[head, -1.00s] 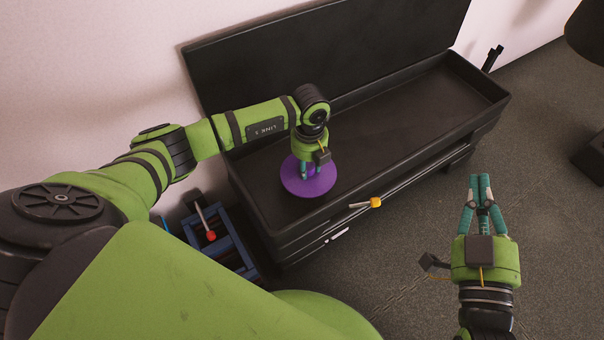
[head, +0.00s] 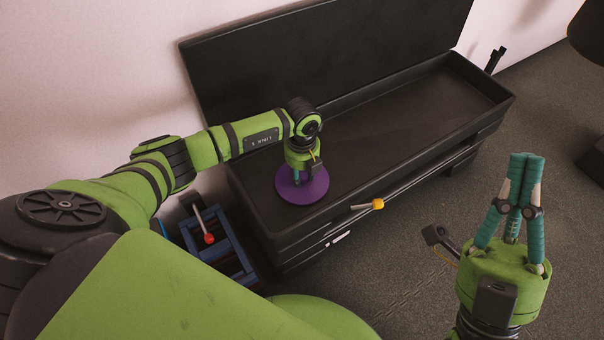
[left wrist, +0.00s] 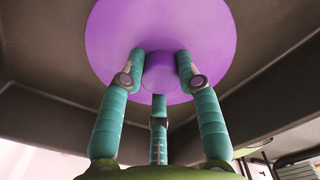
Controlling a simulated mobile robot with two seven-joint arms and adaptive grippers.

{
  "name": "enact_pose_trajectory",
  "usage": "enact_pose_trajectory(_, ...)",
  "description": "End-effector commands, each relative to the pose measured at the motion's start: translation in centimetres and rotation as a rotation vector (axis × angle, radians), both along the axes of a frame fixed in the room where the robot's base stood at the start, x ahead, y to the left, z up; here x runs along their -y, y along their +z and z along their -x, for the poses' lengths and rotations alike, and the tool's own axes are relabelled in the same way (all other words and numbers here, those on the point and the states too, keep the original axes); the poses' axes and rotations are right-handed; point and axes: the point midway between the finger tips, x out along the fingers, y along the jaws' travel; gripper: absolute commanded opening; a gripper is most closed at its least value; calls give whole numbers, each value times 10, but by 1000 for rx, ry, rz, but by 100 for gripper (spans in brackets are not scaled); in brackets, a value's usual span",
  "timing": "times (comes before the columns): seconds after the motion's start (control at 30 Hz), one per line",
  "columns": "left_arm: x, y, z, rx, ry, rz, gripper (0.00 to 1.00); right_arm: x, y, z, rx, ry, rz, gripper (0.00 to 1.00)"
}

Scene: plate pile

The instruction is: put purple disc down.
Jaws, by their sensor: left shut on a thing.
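The purple disc (head: 316,189) is at the left end of the open black chest (head: 410,112), level or nearly so. My left gripper (head: 299,178) is above it, pointing down, with its fingers shut on the disc's central knob. In the left wrist view the disc (left wrist: 210,45) fills the upper middle, and the teal fingers close around its knob (left wrist: 160,72). I cannot tell whether the disc touches the chest floor. My right gripper (head: 525,158) is outside the chest at the right, its fingertips together with nothing between them.
The chest's raised lid (head: 320,55) stands along the wall. A yellow-tipped handle (head: 376,204) sticks out at the chest's front. A blue frame (head: 230,240) with a red-knobbed lever (head: 208,238) stands left of the chest. The chest's middle and right are empty.

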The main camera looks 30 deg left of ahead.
Motion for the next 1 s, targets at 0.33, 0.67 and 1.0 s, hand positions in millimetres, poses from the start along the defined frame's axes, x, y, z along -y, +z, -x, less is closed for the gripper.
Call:
enact_pose_trajectory(0.33, 0, -4, 0, 1, 0, 1, 0, 1, -1, 1, 10, 1, -6, 0)
enact_pose_trajectory(0.67, 0, -3, 0, 0, 0, 0, 57, 2, 0, 0, 11, -1, -6, 0)
enact_pose_trajectory(1.0, 0, 14, 0, 2, 0, 0, 57, 0, -16, -22, -134, -27, 42, 0)
